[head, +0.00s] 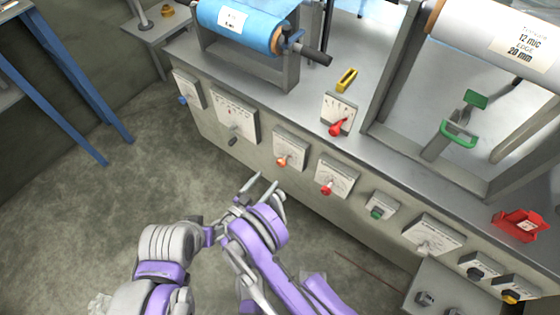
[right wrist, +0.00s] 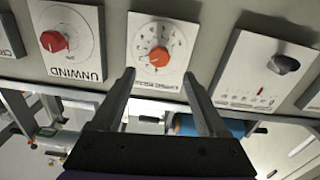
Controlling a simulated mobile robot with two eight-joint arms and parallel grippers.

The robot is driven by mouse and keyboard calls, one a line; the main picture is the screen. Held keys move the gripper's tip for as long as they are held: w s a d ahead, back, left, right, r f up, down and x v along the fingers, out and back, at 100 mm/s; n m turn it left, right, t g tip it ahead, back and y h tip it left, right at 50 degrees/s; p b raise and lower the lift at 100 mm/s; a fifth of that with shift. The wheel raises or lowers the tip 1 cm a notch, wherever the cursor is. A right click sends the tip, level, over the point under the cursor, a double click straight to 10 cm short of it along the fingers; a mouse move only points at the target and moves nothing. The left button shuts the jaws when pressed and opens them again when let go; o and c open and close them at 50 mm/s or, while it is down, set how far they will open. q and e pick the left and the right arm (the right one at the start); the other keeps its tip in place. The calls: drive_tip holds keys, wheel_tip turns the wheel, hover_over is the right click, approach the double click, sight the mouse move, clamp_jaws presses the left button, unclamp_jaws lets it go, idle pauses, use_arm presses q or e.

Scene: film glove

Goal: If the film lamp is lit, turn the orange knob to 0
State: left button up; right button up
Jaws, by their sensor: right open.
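The orange knob (head: 282,161) sits on a white dial plate (head: 291,145) on the front of the grey machine. In the right wrist view the orange knob (right wrist: 159,57) shows upside down, its dial marks around it; its setting is too small to read. My right gripper (head: 262,184) is open and empty in front of the panel, apart from the knob in the head view. In the right wrist view its fingers (right wrist: 159,76) frame the knob, which shows just past the tips. I cannot pick out a film lamp or tell whether one is lit. My left gripper is not in view.
The red UNWIND knob (head: 327,190) is beside the orange one. On the other side is a slider-marked plate (head: 236,116) with a grey knob (head: 232,141). A green button (head: 377,213) is further right. A blue film roll (head: 240,25) is above. The floor in front is clear.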

sight(280, 165)
drive_tip(key=x, duration=1)
drive_tip(key=shift+w+d, duration=0.1)
drive_tip(key=shift+d, duration=0.1)
drive_tip(key=shift+c, duration=0.3)
clamp_jaws()
